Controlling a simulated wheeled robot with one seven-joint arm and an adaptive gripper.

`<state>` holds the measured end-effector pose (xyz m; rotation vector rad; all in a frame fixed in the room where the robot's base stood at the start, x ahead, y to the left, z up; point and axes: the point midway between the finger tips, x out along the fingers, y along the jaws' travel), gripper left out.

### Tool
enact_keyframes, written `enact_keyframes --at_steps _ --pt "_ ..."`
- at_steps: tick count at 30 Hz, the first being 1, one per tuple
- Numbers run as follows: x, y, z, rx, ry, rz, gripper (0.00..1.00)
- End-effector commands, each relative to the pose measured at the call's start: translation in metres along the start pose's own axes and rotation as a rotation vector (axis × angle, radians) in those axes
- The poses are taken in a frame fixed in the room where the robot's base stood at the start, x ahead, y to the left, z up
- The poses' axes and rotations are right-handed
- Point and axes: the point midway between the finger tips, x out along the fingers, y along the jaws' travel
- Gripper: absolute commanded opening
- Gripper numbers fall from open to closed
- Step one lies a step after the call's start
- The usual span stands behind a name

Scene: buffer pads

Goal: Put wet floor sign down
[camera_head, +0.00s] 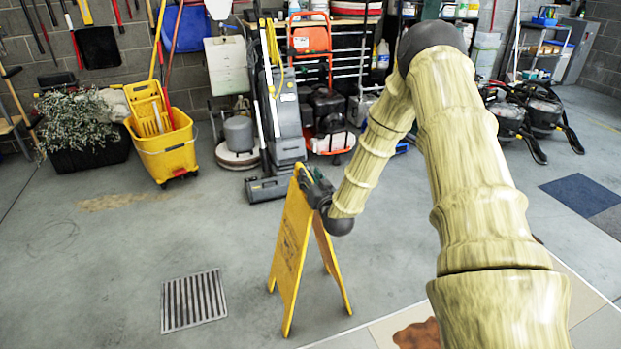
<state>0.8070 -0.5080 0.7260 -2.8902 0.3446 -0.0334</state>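The wet floor sign (292,243) is a yellow A-frame in the middle of the view, with its two panels spread apart. It is upright, leaning slightly. My gripper (303,180) is at its top edge and appears shut on it; the fingers are small and partly hidden by the sign and my wrist. The sign's feet are close to the grey floor, but I cannot tell whether they touch it or hang just above.
A floor drain grate (194,301) lies left of the sign. A yellow mop bucket (165,150), a planter (85,140) and floor machines (283,125) stand along the back. Pale tiles with a brown stain (418,334) lie at the front right. Open floor surrounds the sign.

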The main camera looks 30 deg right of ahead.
Motion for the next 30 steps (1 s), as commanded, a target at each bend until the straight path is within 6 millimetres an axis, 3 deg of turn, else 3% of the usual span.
enact_keyframes --at_steps 5,18,25,28,30 --pt "-0.02 -0.002 -0.002 0.002 -0.001 -0.002 0.39" --pt "-0.098 -0.002 -0.003 0.001 0.001 -0.002 0.39" --pt "-0.117 -0.002 -0.003 0.001 0.001 -0.002 0.39" --pt "-0.122 -0.006 0.006 -0.004 -0.026 -0.006 0.39" --pt "-0.129 -0.013 0.025 -0.013 -0.084 -0.01 0.39"
